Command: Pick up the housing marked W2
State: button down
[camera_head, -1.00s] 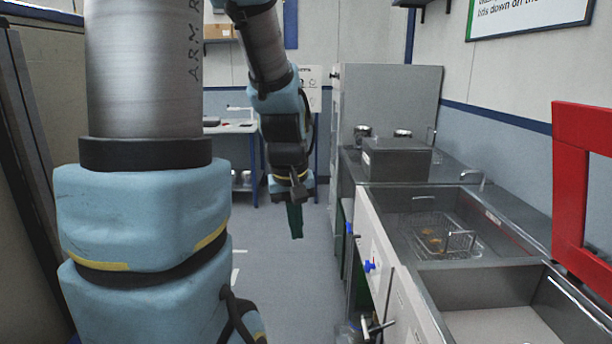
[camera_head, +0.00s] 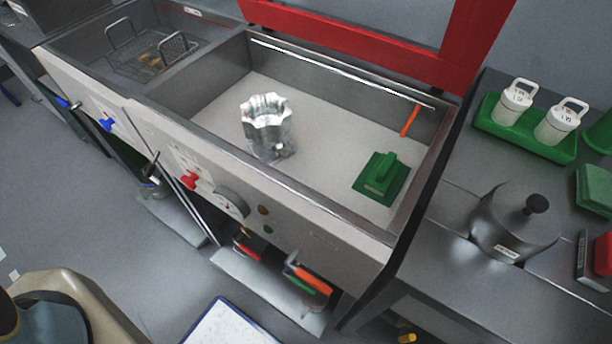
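A silver machined housing (camera_head: 268,127) with a scalloped upper rim stands upright in the right-hand basin (camera_head: 215,108) of the steel bench, left of the basin's middle. A small fitting shows low on its side. I cannot read any mark on it, so I cannot tell whether it is W2. No other such housing is in view. My gripper is not in view, so its state and any hold are hidden.
A green block with a handle (camera_head: 381,178) and an orange stick (camera_head: 410,120) share the basin. A red frame (camera_head: 350,38) stands behind it. A wire basket (camera_head: 150,55) sits in the left basin. Bottles in a green tray (camera_head: 525,128) and a lidded pot (camera_head: 512,225) stand right.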

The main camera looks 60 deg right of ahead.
aim_at(271, 133)
jog(key=k+j+z, duration=0.15)
jog(key=j+z, duration=0.3)
jog(key=k+j+z, duration=0.15)
jog(key=z, duration=0.35)
jog(key=j, duration=0.1)
